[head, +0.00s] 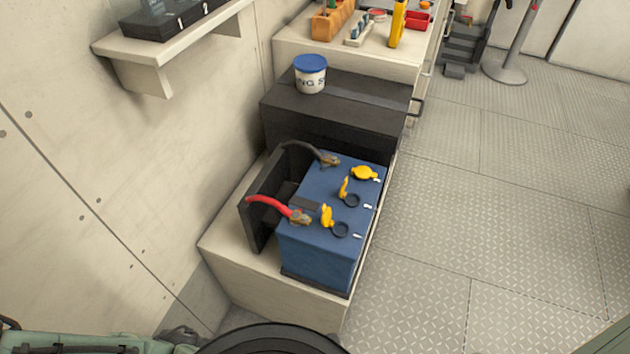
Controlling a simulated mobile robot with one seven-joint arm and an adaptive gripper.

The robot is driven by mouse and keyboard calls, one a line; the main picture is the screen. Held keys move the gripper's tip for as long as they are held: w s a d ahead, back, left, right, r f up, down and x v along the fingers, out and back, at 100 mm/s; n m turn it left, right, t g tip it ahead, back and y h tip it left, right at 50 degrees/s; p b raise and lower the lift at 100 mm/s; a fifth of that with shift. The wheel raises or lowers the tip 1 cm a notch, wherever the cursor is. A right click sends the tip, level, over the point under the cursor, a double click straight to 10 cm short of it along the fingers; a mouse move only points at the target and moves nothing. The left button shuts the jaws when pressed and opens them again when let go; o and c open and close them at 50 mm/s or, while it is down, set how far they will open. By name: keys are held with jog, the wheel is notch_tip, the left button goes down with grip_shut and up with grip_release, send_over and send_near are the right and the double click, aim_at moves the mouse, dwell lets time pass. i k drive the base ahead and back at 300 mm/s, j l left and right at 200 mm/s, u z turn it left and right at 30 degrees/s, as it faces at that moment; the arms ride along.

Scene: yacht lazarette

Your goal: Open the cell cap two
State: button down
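A blue battery (322,258) sits on a pale ledge in the middle of the head view. Its top has three yellow cell caps in a row. The near cap (326,215) stands tipped up beside its dark round opening (340,229). The middle cap (343,188) also stands up beside its dark opening (351,200). The far cap (365,173) lies flat, covering its opening. Small white marks beside the caps are too small to read. My gripper is not in view.
A red cable (268,205) and a black cable (300,147) run to the battery terminals. A black upright panel (262,215) stands left of it. Behind is a dark box (345,106) with a blue-lidded tub (310,76). The floor (470,220) on the right is clear.

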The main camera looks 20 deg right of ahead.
aim_at(341, 194)
jog(key=k+l+u, duration=0.1)
jog(key=l+u, duration=0.15)
jog(key=k+l+u, duration=0.1)
jog(key=l+u, duration=0.15)
jog(key=l, duration=0.2)
jog(key=k+l+u, duration=0.25)
jog(key=k+l, duration=0.15)
jog(key=l, duration=0.25)
jog(key=k+l+u, duration=0.1)
jog(key=l, duration=0.3)
jog(key=k+l, duration=0.25)
jog(key=k+l+u, duration=0.1)
jog(key=l, duration=0.4)
jog(key=k+l, duration=0.25)
jog(key=l+u, duration=0.05)
jog(key=l, duration=0.05)
